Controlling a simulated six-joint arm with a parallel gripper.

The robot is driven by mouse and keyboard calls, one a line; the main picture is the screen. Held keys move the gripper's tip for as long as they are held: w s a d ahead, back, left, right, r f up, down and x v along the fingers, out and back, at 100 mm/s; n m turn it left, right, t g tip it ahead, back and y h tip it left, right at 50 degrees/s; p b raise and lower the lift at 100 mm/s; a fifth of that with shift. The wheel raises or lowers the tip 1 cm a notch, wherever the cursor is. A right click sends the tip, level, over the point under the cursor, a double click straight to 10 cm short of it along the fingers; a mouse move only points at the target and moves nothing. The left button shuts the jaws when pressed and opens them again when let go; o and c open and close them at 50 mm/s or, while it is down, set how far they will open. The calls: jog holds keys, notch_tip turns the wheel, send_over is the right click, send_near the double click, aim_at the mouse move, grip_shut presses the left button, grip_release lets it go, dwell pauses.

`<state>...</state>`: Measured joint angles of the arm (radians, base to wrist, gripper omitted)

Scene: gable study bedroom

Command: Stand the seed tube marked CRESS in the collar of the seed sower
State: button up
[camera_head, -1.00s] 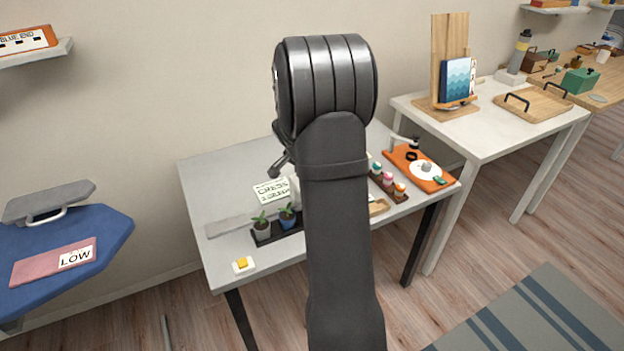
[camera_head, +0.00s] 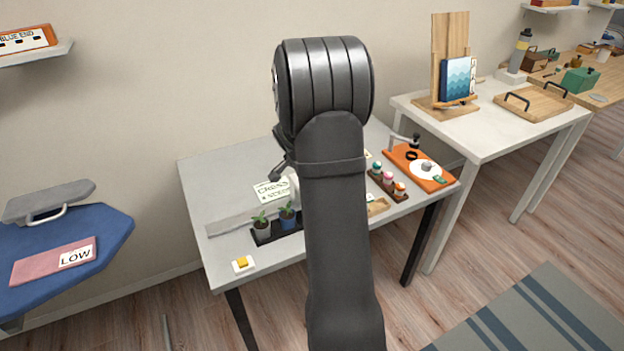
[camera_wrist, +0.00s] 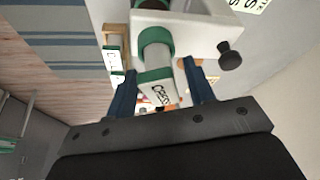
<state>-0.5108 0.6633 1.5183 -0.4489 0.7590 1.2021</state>
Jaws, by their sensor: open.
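In the wrist view, the tube marked CRESS (camera_wrist: 160,92) shows its white label between my gripper's two blue fingers. My gripper (camera_wrist: 162,96) is open, with one finger on each side of the tube. Beyond the label, a pale cylinder runs to a green ring (camera_wrist: 155,36) on a white body with a black knob (camera_wrist: 230,55), which looks like the seed sower (camera_wrist: 195,28). I cannot tell whether the tube sits inside the ring or only lines up with it. In the head view my arm hides the gripper, the tube and most of the sower.
A wooden rack (camera_wrist: 113,40) with a labelled tube stands close on the left in the wrist view. On the white table (camera_head: 215,175) are potted plants (camera_head: 275,222), a CRESS card (camera_head: 271,190), a row of small bottles (camera_head: 388,180) and an orange board (camera_head: 420,168).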

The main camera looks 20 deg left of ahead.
jog(key=v, duration=1.1)
jog(key=shift+s+r, duration=0.3)
jog(key=shift+r, duration=0.05)
jog(key=shift+a, duration=0.1)
jog(key=x, duration=1.2)
jog(key=shift+w+f, duration=0.1)
jog(key=shift+w, duration=0.05)
jog(key=shift+w+r, duration=0.1)
jog(key=shift+r, duration=1.65)
